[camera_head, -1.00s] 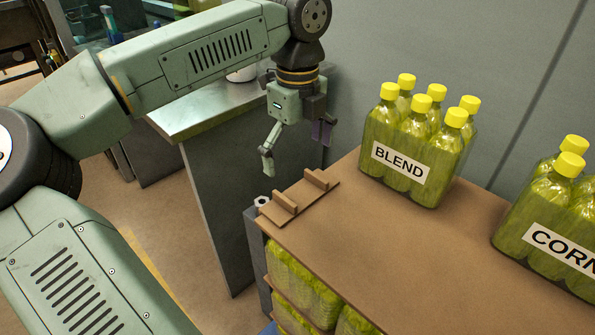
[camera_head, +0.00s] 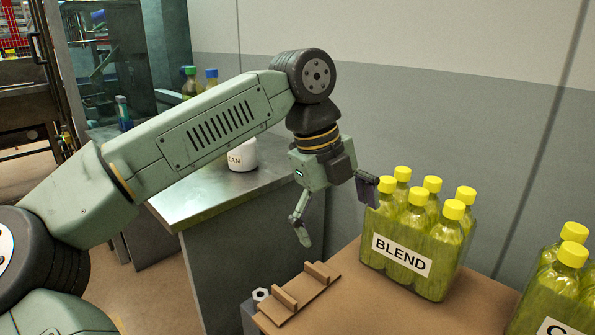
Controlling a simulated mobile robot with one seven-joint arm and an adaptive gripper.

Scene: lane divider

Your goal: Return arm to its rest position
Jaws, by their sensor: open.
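My gripper (camera_head: 334,214) hangs from my pale green arm, pointing down. Its two fingers are spread wide, with nothing between them. It is above the back left part of the brown tabletop (camera_head: 372,310), higher than the small wooden divider piece (camera_head: 298,293) with two upright blocks. Its right finger overlaps the left edge of the BLEND bottle pack (camera_head: 402,250) in the picture; I cannot tell whether they touch. The pack holds several yellow-capped bottles and stands upright.
Another yellow-capped pack (camera_head: 556,285) stands at the right, cut off by the frame. A metal-topped counter (camera_head: 190,203) on the left carries a white container (camera_head: 243,156) and bottles (camera_head: 200,80). A grey wall (camera_head: 440,110) runs behind. Bare tabletop lies in front of the BLEND pack.

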